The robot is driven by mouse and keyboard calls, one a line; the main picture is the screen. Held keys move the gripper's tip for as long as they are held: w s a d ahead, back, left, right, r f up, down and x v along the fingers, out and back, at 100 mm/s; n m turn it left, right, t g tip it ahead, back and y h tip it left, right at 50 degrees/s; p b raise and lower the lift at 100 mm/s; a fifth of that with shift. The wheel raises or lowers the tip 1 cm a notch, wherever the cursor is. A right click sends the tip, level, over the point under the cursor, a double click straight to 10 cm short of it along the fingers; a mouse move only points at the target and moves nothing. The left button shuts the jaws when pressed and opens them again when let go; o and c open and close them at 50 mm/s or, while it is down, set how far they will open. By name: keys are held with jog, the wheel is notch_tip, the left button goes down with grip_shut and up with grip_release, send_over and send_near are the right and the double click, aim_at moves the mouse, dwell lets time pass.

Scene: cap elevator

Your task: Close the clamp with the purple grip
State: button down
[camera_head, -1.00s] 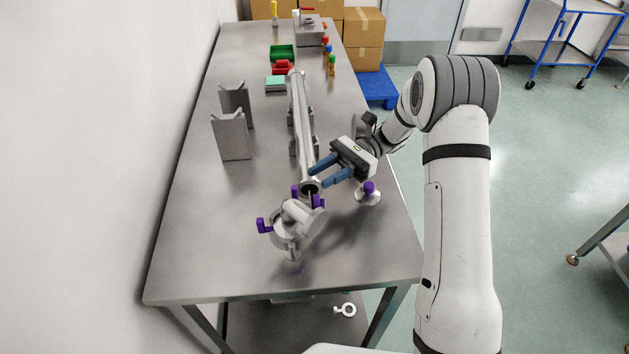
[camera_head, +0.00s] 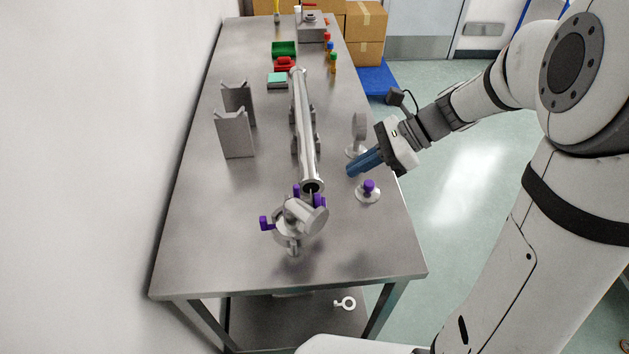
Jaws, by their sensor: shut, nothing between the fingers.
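A metal clamp assembly (camera_head: 287,226) stands at the near end of a long metal tube (camera_head: 305,130) on the table. It has several purple grips, one at its left side (camera_head: 266,223), one on top (camera_head: 297,190) and one at its right (camera_head: 320,201). Whether the clamp is fully closed cannot be told at this size. A separate round metal piece (camera_head: 368,195) with a purple knob (camera_head: 369,185) lies near the right table edge. My gripper (camera_head: 351,171) is shut and empty, its blue fingers together above the right side of the table, apart from the clamp.
The metal table (camera_head: 220,260) is clear at its near left. Two grey upright brackets (camera_head: 234,135) stand left of the tube. A disc on a stand (camera_head: 358,135) is just behind my gripper. Bins, bottles and boxes (camera_head: 363,35) are at the far end.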

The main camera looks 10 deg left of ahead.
jog(key=s+d+r+m+t+h, duration=0.1)
jog(key=d+m+t, duration=0.1)
jog(key=p, duration=0.1)
send_near(314, 198)
jog(key=x, duration=0.4)
jog(key=a, duration=0.2)
jog(key=a+p, duration=0.1)
jog(key=shift+s+a, duration=0.2)
jog(key=shift+s, duration=0.1)
jog(key=shift+a+f, duration=0.1)
jog(key=shift+a, duration=0.35)
jog(key=shift+w, duration=0.1)
jog(key=shift+a+n, duration=0.45)
jog(key=shift+n, duration=0.05)
